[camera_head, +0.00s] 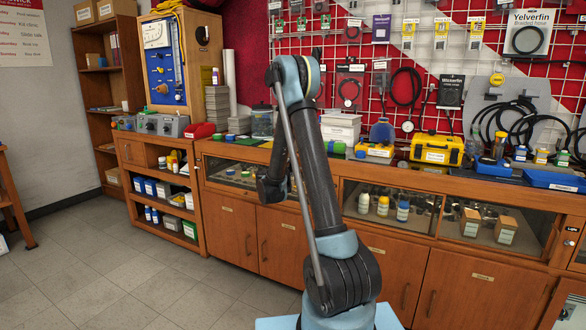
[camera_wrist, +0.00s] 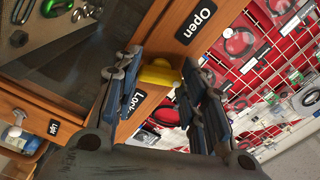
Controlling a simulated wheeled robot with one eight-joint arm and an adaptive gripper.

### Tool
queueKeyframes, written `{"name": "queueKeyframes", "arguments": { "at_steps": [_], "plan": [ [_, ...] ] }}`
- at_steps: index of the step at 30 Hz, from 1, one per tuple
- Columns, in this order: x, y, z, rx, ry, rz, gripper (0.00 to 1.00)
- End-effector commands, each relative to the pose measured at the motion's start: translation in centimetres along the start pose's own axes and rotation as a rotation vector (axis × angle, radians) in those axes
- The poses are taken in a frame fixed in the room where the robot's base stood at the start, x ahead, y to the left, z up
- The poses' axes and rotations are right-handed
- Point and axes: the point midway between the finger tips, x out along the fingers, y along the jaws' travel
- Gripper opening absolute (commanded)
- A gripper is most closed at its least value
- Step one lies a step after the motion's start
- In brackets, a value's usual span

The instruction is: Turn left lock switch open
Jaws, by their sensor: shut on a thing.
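In the wrist view, the lock switch is a yellow knob (camera_wrist: 158,75) on the wooden cabinet front. It sits between a black "Open" label (camera_wrist: 197,21) and a black "Lock" label (camera_wrist: 132,104), which is partly hidden by my finger. My gripper (camera_wrist: 160,64) is shut on the knob, with one dark finger on each side. The fingers hide parts of the knob, so its exact setting cannot be told. In the head view my arm blocks the centre, and neither the switch nor the fingertips can be made out.
A glass-fronted display compartment (camera_wrist: 75,35) lies left of the fingers in the wrist view. A "Light" label (camera_wrist: 54,127) is at lower left. In the head view, a yellow case (camera_head: 436,150) stands on the crowded counter. The floor (camera_head: 75,265) at left is clear.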

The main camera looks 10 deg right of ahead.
Motion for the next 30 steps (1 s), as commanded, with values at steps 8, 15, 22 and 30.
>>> {"name": "queueKeyframes", "arguments": {
  "at_steps": [8, 15, 22, 30],
  "plan": [
    [-0.09, 0.13, 0.17, -0.218, -0.004, 0.002, 0.14],
    [-0.08, 0.15, 0.12, -0.345, -0.004, 0.003, 0.14],
    [-0.06, 0.16, 0.07, -0.404, -0.003, 0.003, 0.14],
    [-0.03, 0.16, 0.00, -0.418, -0.001, 0.003, 0.14]
  ]
}}
